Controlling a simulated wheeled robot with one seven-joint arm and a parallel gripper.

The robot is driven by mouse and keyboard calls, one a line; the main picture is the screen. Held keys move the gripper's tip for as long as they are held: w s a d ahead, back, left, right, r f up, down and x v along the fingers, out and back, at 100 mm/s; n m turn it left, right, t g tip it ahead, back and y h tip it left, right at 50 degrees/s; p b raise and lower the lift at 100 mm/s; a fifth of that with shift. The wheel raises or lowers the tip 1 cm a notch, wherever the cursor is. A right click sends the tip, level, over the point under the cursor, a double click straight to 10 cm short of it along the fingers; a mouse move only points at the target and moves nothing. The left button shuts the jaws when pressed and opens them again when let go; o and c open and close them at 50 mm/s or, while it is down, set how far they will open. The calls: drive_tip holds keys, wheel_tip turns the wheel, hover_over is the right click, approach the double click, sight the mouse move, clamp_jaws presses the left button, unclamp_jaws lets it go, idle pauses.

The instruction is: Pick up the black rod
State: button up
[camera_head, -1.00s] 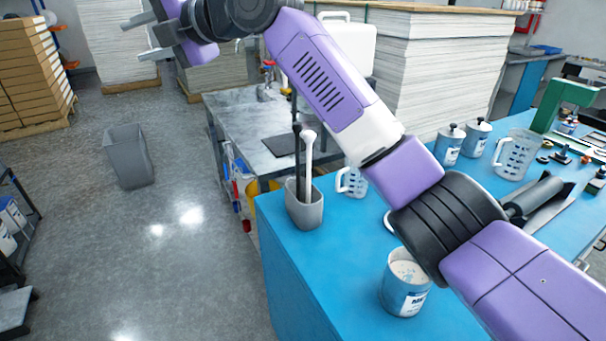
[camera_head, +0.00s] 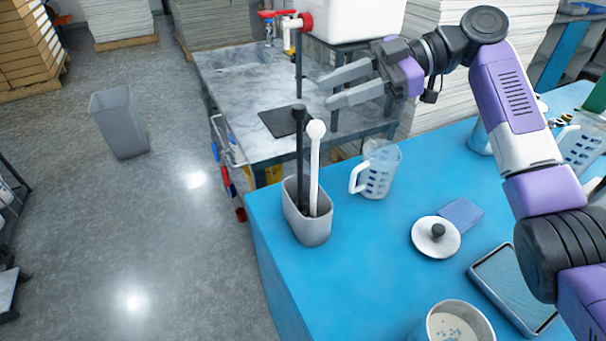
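The black rod (camera_head: 299,150) stands upright in a grey oval holder (camera_head: 308,226) near the left edge of the blue table. A white rod (camera_head: 315,165) with a round knob stands beside it in the same holder. The lower ends of both rods are hidden inside the holder. My gripper (camera_head: 324,88) is above and to the right of the rods in the picture, its two grey fingers spread apart and pointing left. Nothing is between the fingers, and they appear apart from the black rod.
On the blue table (camera_head: 375,290), a measuring jug (camera_head: 378,172) stands right of the holder. A white lid (camera_head: 435,238), a blue sponge (camera_head: 461,213), a tray (camera_head: 512,290) and an open can (camera_head: 458,325) lie further right. A grey marble-topped bench (camera_head: 235,90) stands behind. Floor at left is mostly clear.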

drive_tip(key=s+a+f+g+p, duration=0.1)
drive_tip(key=a+f, duration=0.3)
drive_tip(key=a, duration=0.5)
drive_tip(key=shift+s+f+h, duration=0.15)
drive_tip(key=shift+s+h, duration=0.15)
drive_tip(key=shift+s, duration=0.25)
clamp_jaws()
idle(0.9)
